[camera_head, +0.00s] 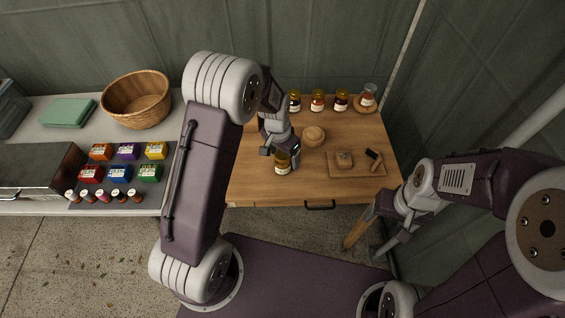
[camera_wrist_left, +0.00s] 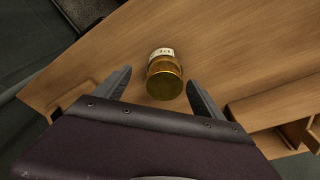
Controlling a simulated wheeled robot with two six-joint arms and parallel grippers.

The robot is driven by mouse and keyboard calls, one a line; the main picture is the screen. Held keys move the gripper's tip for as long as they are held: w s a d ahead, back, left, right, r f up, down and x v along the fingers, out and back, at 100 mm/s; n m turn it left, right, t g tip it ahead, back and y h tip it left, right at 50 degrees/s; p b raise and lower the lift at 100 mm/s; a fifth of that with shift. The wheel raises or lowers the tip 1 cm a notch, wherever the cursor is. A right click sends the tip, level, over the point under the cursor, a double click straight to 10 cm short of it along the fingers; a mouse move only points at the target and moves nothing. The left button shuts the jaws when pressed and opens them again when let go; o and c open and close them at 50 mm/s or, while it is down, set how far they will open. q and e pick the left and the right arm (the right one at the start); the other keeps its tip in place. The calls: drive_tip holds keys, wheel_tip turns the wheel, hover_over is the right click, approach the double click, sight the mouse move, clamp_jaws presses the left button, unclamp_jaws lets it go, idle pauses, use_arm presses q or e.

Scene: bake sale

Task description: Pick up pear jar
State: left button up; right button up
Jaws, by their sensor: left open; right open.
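A jar (camera_head: 282,166) with a gold lid and a white label stands near the front left of the wooden table. Its label is too small to read. In the left wrist view the jar (camera_wrist_left: 164,76) is between and a little beyond my open fingertips, apart from both. My left gripper (camera_head: 276,148) is open just above and beside it in the head view; its fingers also show in the left wrist view (camera_wrist_left: 159,80). My right gripper (camera_head: 387,245) hangs off the table's right front corner, away from the jar, and holds nothing I can see.
Several jars (camera_head: 318,100) stand along the back of the wooden table (camera_head: 250,187). The left counter holds a basket (camera_head: 136,99) and colored boxes (camera_head: 119,172).

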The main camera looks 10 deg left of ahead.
use_arm(q)
drive_tip(key=f, duration=0.3)
drive_tip(key=w+f, duration=0.1)
drive_tip(key=f, duration=0.1)
drive_tip(key=shift+a, duration=0.15)
drive_tip(key=shift+s, duration=0.1)
clamp_jaws()
